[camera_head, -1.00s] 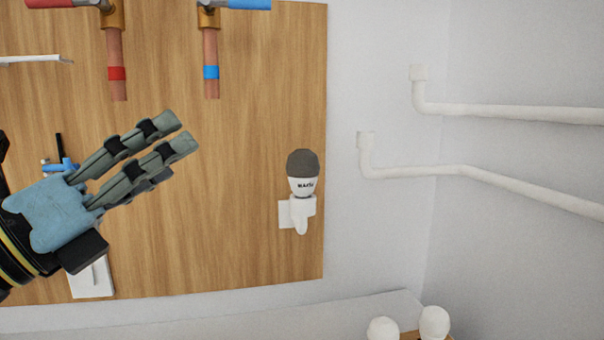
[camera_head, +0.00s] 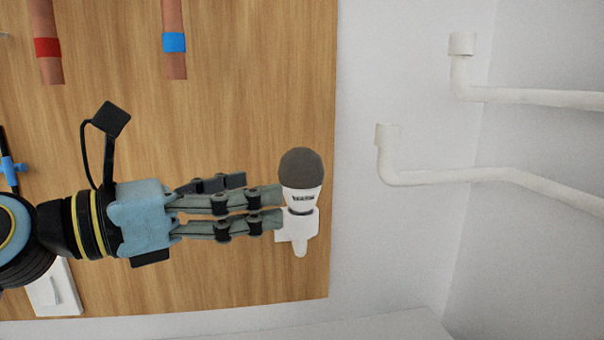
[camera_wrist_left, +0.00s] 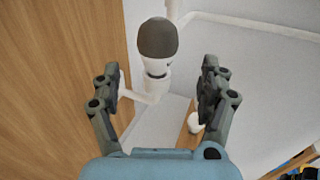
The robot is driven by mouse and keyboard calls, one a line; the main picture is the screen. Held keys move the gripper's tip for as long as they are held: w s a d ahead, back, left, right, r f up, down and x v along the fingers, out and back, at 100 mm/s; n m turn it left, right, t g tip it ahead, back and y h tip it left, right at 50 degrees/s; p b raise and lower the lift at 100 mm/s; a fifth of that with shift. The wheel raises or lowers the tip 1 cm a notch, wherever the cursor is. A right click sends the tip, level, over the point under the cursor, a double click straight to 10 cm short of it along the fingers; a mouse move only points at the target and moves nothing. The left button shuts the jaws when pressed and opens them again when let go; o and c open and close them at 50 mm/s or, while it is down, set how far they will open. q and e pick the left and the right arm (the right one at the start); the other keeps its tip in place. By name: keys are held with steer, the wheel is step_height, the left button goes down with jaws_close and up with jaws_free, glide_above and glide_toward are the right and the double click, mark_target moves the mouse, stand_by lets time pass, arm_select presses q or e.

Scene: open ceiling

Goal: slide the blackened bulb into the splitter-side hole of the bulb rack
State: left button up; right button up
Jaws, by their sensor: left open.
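The blackened bulb (camera_head: 302,168) has a dark grey dome and a white, printed lower body. It stands upright in a white wall socket (camera_head: 298,228) on the wooden panel. My left gripper (camera_head: 281,207) is open, with its fingertips level with the bulb's lower body and close to its left side. In the left wrist view the bulb (camera_wrist_left: 157,40) is ahead, between and beyond the open fingers (camera_wrist_left: 160,80). A wooden piece (camera_wrist_left: 183,138) with a white round bulb (camera_wrist_left: 195,122) shows lower down there; its holes cannot be made out. My right gripper is not in view.
The wooden panel (camera_head: 240,120) carries copper pipes with red (camera_head: 47,47) and blue bands (camera_head: 174,42), and a white switch (camera_head: 52,288). White pipes (camera_head: 480,175) run along the right wall. The space right of the bulb is clear.

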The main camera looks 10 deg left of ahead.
mark_target(301, 181)
arm_select(q)
steer(key=p+x, duration=0.1)
steer(key=x, duration=0.2)
steer(key=shift+w+d+r, duration=0.1)
steer(key=shift+w, duration=0.2)
steer(key=p+x, duration=0.2)
steer(key=x, duration=0.1)
steer(key=shift+w+d, duration=0.25)
steer(key=shift+w, duration=0.05)
steer(key=shift+w+d, duration=0.2)
steer(key=shift+a, duration=0.1)
steer(key=shift+c, duration=0.4)
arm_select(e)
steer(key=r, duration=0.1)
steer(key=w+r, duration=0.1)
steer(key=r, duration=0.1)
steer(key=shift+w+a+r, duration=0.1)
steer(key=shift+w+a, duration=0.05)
arm_select(q)
steer(key=c, duration=1.1)
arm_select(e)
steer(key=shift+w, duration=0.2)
